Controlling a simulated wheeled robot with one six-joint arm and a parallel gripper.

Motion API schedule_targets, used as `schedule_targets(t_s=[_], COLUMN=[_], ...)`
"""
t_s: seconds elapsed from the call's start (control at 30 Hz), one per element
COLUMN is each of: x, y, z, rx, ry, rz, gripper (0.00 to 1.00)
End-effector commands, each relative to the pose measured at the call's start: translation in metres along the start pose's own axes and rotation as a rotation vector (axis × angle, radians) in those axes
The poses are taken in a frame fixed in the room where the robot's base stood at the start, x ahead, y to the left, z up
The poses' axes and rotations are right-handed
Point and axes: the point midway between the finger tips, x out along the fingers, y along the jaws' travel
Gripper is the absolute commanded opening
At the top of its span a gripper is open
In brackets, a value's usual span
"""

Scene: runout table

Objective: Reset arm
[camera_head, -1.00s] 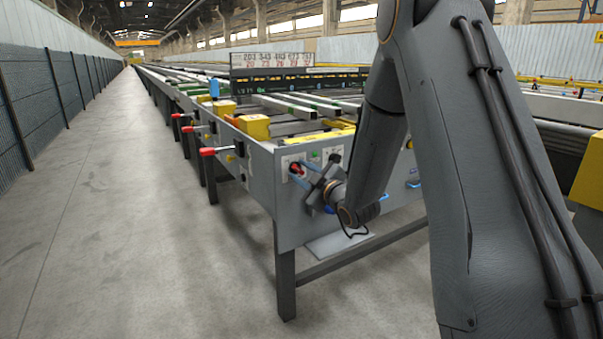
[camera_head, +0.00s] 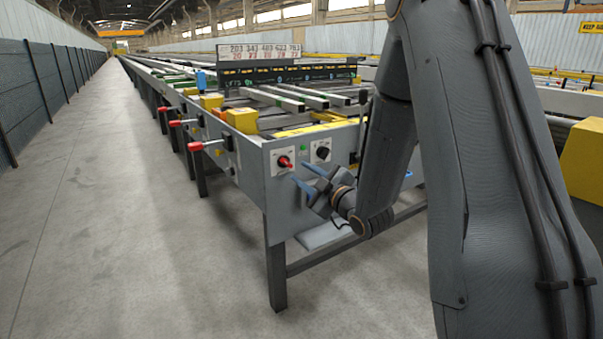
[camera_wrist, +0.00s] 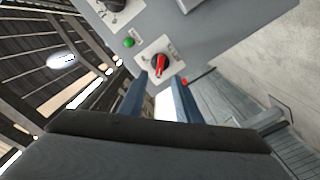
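My gripper (camera_head: 303,175) is in front of the end panel (camera_head: 252,172) of the runout table, just right of and below the red rotary switch (camera_head: 285,162). Its two blue fingers are apart, with nothing between them. In the wrist view the open fingers (camera_wrist: 160,77) point toward the panel. The red switch also shows there (camera_wrist: 161,64), on its pale plate beyond the fingertips, with a visible gap to them. My dark forearm covers part of the panel's right side in the head view.
A black knob (camera_head: 323,153) and a green button (camera_head: 303,148) are beside the red switch. Red-handled levers (camera_head: 197,147) stick out from the table's left side. A long concrete aisle (camera_head: 90,190) lies clear on the left, bounded by a mesh fence (camera_head: 45,85).

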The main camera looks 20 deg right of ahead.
Motion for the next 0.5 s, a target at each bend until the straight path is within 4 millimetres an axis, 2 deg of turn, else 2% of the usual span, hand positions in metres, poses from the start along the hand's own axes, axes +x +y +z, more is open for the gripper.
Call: schedule_targets(t_s=[0.17, 0.27, 0.37, 0.5], x=[0.001, 0.004, 0.009, 0.007], y=[-0.001, -0.007, -0.026, -0.069], z=[0.0, -0.005, -0.016, -0.037], rx=[0.0, 0.011, 0.044, 0.127], ry=[-0.001, -0.021, -0.082, -0.236], rz=[-0.001, -0.024, -0.082, -0.205], gripper=[0.3, 0.3, 0.3, 0.3])
